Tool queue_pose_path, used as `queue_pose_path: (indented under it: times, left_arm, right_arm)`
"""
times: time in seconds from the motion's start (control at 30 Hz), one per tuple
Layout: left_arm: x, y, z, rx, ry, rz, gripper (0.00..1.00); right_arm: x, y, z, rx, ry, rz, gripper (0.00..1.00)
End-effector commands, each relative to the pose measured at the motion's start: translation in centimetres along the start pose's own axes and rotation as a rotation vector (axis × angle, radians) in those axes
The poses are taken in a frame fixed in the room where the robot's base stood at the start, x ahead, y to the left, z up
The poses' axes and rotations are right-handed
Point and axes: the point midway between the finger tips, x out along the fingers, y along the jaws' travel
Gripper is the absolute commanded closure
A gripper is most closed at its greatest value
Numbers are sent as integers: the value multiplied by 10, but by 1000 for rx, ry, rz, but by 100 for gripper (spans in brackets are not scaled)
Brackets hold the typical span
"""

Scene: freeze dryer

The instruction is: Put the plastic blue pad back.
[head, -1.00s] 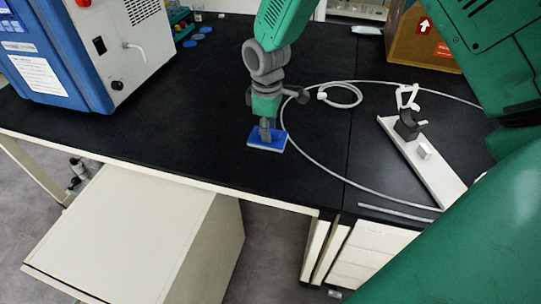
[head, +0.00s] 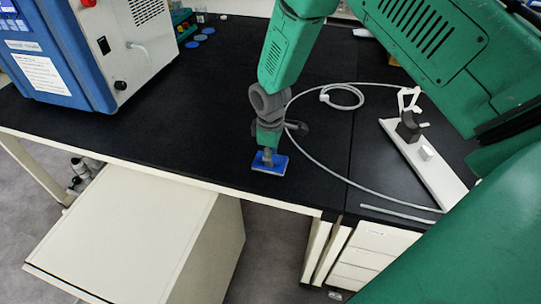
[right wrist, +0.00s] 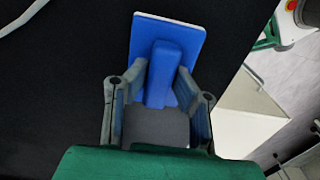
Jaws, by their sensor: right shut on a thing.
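The plastic blue pad (head: 281,168) is a flat blue plate with a pale rim and a raised blue handle; it is close to the table's front edge in the head view. My right gripper (head: 267,154) is above it and shut on its handle. In the right wrist view, the pad (right wrist: 188,38) shows face on, with its handle between the two fingers of the right gripper (right wrist: 160,88). I cannot tell whether the pad touches the tabletop. My left gripper is not in view.
The black tabletop (head: 150,120) is clear left of the pad. A blue and white machine (head: 85,55) stands at the left. A white hose (head: 325,168) curves at the right, near a white stand (head: 440,178). A cream cabinet (head: 130,225) is below the front edge.

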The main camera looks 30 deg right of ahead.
Motion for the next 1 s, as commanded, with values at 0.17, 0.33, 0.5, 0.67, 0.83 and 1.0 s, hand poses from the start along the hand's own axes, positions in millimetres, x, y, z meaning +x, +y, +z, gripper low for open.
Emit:
queue_pose_path:
  times: [0.17,0.33,0.5,0.67,0.83,1.0]
  left_arm:
    - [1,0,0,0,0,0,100]
    - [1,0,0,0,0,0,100]
    - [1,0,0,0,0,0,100]
    - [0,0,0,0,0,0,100]
    - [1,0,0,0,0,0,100]
    - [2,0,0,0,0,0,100]
  right_arm:
    - [3,1,2,1,1,-3,58]
    - [3,2,2,1,1,-3,58]
    - [3,1,2,1,-1,-3,58]
    - [-8,2,1,1,0,0,58]
    - [-41,2,1,2,3,1,58]
    - [-79,1,1,2,4,0,58]
